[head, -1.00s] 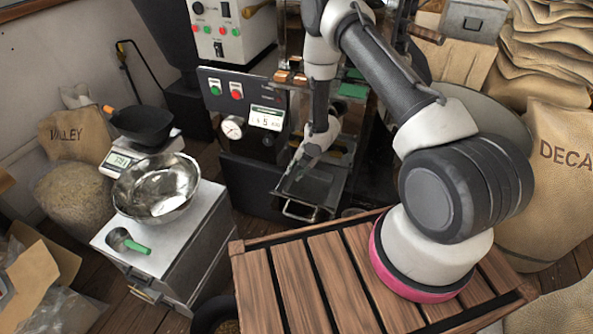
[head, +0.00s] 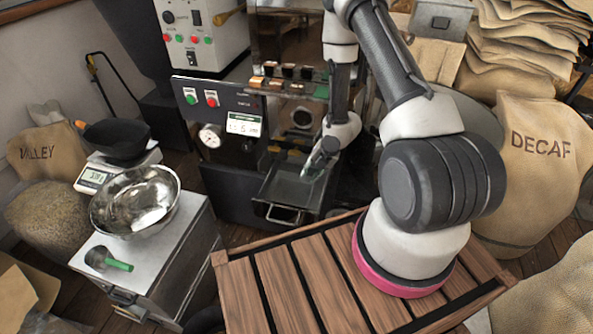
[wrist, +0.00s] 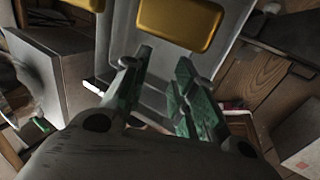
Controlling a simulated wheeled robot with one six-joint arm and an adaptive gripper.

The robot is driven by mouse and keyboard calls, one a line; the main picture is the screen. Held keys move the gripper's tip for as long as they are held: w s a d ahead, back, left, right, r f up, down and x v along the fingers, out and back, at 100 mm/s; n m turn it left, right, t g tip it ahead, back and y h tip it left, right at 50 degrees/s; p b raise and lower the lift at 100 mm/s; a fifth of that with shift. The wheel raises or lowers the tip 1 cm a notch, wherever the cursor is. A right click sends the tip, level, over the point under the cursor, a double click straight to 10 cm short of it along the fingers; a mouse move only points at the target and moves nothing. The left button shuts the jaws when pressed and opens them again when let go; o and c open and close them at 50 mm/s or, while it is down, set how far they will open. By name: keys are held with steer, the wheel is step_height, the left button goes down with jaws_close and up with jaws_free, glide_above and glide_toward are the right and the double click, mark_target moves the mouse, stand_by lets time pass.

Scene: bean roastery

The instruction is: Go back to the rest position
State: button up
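My gripper (head: 316,164) is in front of the roasting machine, above and to the right of the dark metal tray (head: 277,190) low on the machine's front. In the wrist view, the two greenish fingers of my gripper (wrist: 163,62) stand apart with nothing between them. A grey metal surface lies behind the fingers, with a yellow block (wrist: 180,24) at the top. In the head view the fingertips are small and partly blurred against the machine. The arm is bent, with the forearm reaching down to the machine.
The roaster panel (head: 216,112) stands close left of my gripper. Burlap sacks (head: 540,170) fill the right.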

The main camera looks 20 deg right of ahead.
steer(key=shift+s+d, duration=0.35)
steer(key=shift+d, duration=0.1)
